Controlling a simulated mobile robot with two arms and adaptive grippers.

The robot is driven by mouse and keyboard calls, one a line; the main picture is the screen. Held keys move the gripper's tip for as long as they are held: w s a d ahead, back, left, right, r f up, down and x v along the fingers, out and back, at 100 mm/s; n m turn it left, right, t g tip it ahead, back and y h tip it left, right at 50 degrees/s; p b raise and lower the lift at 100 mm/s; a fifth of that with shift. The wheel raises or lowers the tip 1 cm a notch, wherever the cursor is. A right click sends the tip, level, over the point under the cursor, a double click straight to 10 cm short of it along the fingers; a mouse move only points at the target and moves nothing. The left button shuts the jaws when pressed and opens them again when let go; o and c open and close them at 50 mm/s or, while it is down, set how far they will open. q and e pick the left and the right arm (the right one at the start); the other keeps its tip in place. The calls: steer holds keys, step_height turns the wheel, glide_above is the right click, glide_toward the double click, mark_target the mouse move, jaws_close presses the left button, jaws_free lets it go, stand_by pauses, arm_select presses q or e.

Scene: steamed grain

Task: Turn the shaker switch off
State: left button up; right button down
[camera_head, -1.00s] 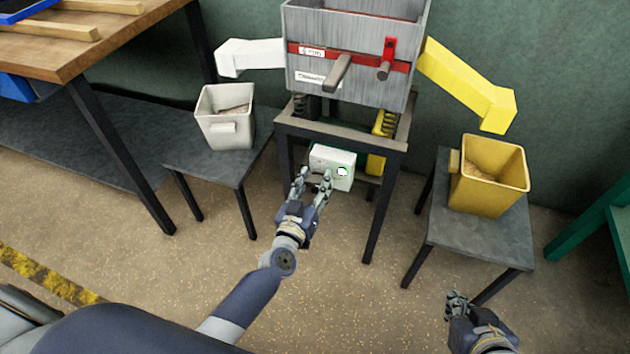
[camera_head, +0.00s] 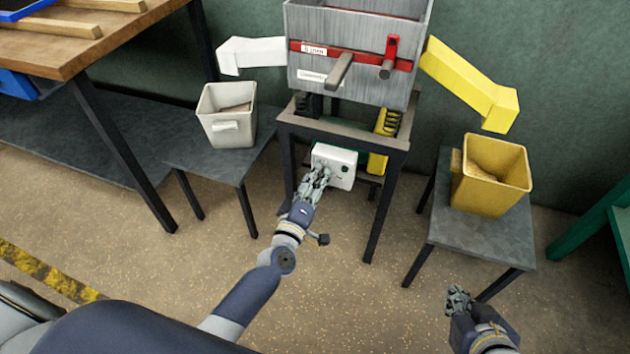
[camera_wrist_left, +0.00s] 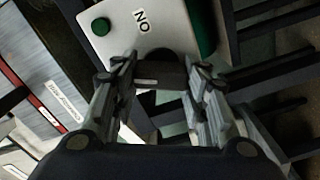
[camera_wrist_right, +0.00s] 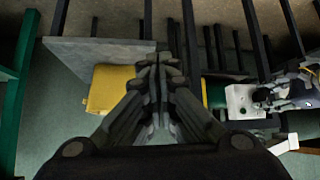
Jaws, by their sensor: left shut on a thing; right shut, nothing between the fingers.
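The white switch box (camera_head: 345,157) is mounted low under the shaker's stand. In the left wrist view it shows a green button or lamp (camera_wrist_left: 100,26) and an ON label (camera_wrist_left: 141,19). My left gripper (camera_head: 320,172) is at the left part of the box's front. It is shut on a dark switch handle (camera_wrist_left: 158,72), which lies between its fingers. In the head view the fingers hide the handle. The shaker (camera_head: 310,75) is a grey box with a red band above the stand. My right gripper (camera_head: 459,297) is shut and empty at the lower right.
A white bin (camera_head: 226,128) stands on a low table at left, under a white chute (camera_head: 255,53). A yellow bin (camera_head: 490,190) stands on a low table at right, under a yellow chute (camera_head: 470,82). The stand's dark legs (camera_head: 385,215) flank the switch box.

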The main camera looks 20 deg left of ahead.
arm_select(q)
steer(key=n, duration=0.2)
steer(key=shift+f+n, duration=0.1)
steer(key=shift+n, duration=0.2)
steer(key=shift+n+b, duration=0.5)
steer(key=shift+n, duration=0.9)
arm_select(e)
steer(key=shift+w+a+r+t+y, duration=0.15)
steer(key=shift+w+a+r+t, duration=0.15)
steer(key=shift+w+r+t, duration=0.3)
steer(key=shift+w+a+r+t+y, duration=0.1)
steer(key=shift+w+a+r+t, duration=0.25)
steer(key=shift+w+r, duration=0.4)
steer(key=shift+w+a+r+t+y, duration=0.15)
steer(key=shift+w+a+r+t, duration=0.05)
steer(key=shift+w+r+t, duration=0.45)
arm_select(q)
steer(key=o, duration=1.1)
steer(key=shift+s, duration=0.15)
arm_select(e)
steer(key=shift+w+r, duration=0.1)
arm_select(q)
steer(key=s, duration=1.1)
steer(key=shift+s+a, duration=0.25)
steer(key=shift+s, duration=0.15)
